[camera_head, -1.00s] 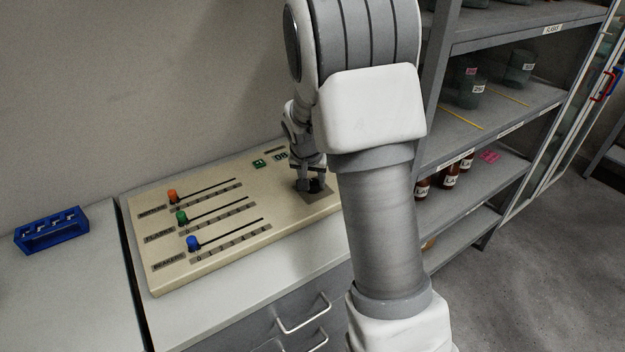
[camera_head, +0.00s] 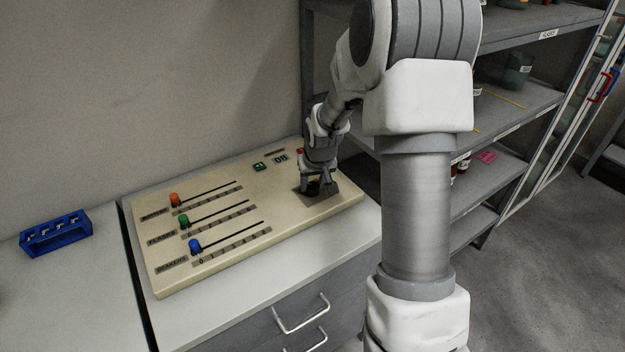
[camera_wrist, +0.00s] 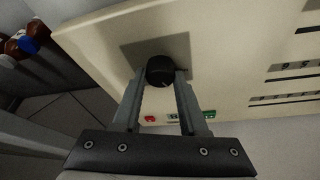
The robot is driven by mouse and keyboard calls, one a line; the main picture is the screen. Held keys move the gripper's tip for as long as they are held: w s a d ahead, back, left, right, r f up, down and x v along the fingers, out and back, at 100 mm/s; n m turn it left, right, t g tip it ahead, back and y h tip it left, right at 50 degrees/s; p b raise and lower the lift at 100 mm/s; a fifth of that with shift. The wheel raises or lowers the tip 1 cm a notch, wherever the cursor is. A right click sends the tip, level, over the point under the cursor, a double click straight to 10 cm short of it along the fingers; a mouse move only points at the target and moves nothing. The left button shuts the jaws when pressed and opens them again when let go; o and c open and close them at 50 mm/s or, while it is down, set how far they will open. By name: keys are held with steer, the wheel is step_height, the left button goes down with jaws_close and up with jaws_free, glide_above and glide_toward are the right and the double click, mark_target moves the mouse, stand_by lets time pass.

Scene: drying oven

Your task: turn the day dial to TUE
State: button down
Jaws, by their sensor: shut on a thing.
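The day dial is a round black knob (camera_wrist: 161,71) on a dark plate at the right end of the beige control panel (camera_head: 280,215). In the wrist view my gripper (camera_wrist: 160,82) has its two fingers on either side of the knob, closed on it. In the head view my gripper (camera_head: 312,184) stands over the dial and mostly hides it. The day letters and the dial's pointer cannot be read in either view.
The panel also carries an orange slider (camera_head: 175,199), a green slider (camera_head: 184,222) and a blue slider (camera_head: 195,246). A green button (camera_head: 259,167) and a small display (camera_head: 281,159) lie behind. A blue rack (camera_head: 56,234) stands left; shelves (camera_head: 540,95) stand right.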

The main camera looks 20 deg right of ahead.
steer(key=shift+n, duration=0.4)
steer(key=shift+c, duration=2.2)
jaws_free()
steer(key=shift+r, duration=0.1)
steer(key=d+p+v, duration=0.1)
steer(key=p+v, duration=0.1)
steer(key=v, duration=1.5)
steer(key=shift+s+a, duration=0.15)
steer(key=shift+a, duration=0.1)
steer(key=shift+r+p, duration=0.1)
steer(key=shift+p, duration=0.2)
